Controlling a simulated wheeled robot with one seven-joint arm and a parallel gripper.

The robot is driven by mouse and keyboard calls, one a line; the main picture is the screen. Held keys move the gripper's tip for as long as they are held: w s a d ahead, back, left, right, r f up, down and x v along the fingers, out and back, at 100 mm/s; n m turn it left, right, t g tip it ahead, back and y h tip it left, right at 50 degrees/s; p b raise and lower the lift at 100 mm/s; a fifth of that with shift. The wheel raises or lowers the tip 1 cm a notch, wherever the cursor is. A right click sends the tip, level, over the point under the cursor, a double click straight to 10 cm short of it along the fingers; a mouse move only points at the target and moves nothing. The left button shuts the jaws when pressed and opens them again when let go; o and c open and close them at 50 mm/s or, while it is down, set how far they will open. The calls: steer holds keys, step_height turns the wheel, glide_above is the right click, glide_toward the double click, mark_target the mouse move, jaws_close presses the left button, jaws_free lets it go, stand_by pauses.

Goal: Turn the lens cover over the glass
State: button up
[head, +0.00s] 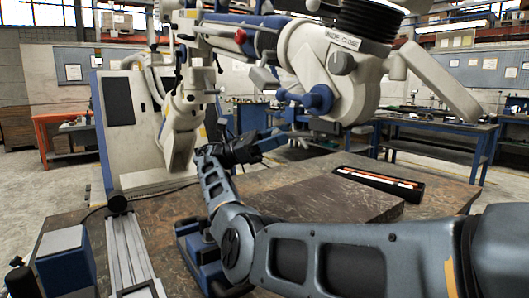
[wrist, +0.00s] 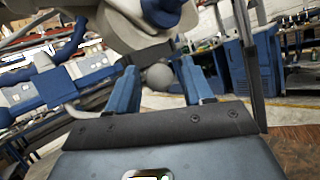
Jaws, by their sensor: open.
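The microscope head (head: 335,80), white with a blue knob (head: 318,98), hangs over the table on its white arm. My gripper (head: 283,136) is just below and left of this head, partly hidden by my arm. In the wrist view my gripper (wrist: 160,88) has its two blue fingers apart. A dark flat piece (wrist: 148,54) under the white head and a grey rounded part (wrist: 160,75) show beyond and between the fingertips; I cannot tell whether they touch. The dark piece may be the lens cover, but I cannot tell for sure. The glass is not clearly visible.
The brown table (head: 250,185) bears a raised board (head: 325,199), a black tray with rods (head: 380,180) and a metal rail (head: 128,255) at left. A white cabinet (head: 130,130) stands behind. The microscope's jointed arm (head: 240,35) fills the space above my arm.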

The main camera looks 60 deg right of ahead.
steer(key=b+v, duration=0.4)
steer(key=b, duration=0.3)
steer(key=shift+w+f, duration=0.1)
steer(key=shift+f, duration=0.05)
steer(key=shift+w+a, duration=0.1)
stand_by(0.6)
